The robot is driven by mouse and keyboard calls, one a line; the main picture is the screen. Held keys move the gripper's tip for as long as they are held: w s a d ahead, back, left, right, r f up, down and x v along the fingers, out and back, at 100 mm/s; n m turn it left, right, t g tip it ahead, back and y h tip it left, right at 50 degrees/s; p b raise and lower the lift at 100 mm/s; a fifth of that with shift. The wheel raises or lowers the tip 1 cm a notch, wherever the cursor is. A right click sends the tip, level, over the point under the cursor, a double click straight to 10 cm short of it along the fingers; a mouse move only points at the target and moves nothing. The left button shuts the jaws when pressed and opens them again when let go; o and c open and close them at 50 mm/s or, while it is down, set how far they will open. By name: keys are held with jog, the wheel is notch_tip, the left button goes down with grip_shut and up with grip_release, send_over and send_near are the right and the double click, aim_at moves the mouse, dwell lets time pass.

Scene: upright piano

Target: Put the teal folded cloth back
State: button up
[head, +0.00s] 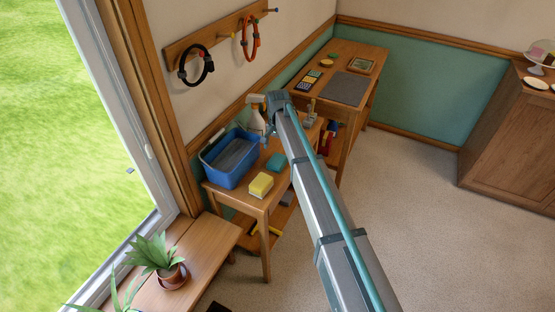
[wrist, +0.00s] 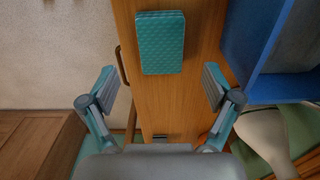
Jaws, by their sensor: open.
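The teal folded cloth (head: 276,162) lies flat on the wooden side table (head: 240,198), just right of the blue bucket (head: 226,178). In the wrist view the cloth (wrist: 160,42) is a quilted teal rectangle on the wood, ahead of my gripper (wrist: 158,88) and between the lines of its fingers. My gripper is open and empty, with its two fingers wide apart.
The bucket's wall (wrist: 262,38) stands close to the right finger in the wrist view. A spray bottle (head: 257,118) stands behind the cloth, and a yellow sponge (head: 261,185) lies in front of it. A desk (head: 352,60) with a grey mat stands further back.

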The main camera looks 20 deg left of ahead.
aim_at(277, 160)
jog(key=shift+r+b, duration=0.45)
jog(key=shift+r, duration=2.25)
jog(key=s+d+f, duration=0.3)
jog(key=d+f, duration=0.2)
jog(key=d, duration=0.4)
jog(key=s+d+f, duration=0.2)
jog(key=d+f, duration=0.2)
jog(key=d, duration=0.5)
jog(key=s+d+f, duration=0.3)
jog(key=d+f, duration=0.2)
jog(key=d, duration=0.5)
jog(key=s+d+f+n, duration=0.1)
jog(key=s+d+f, duration=0.3)
jog(key=s+d, duration=0.45)
jog(key=s+d+f, duration=0.3)
jog(key=s+d, duration=0.5)
jog(key=d, duration=0.1)
jog(key=s+f+g, duration=0.2)
jog(key=s+f, duration=0.4)
jog(key=s, duration=0.4)
jog(key=s+f+g, duration=0.2)
jog(key=s+f, duration=0.4)
jog(key=s, duration=0.4)
jog(key=s+d+f+g, duration=0.1)
jog(key=s+f+g, duration=0.1)
jog(key=s+f, duration=0.4)
jog(key=s, duration=0.3)
jog(key=shift+s+f+g, duration=0.4)
jog(key=shift+d, duration=0.1)
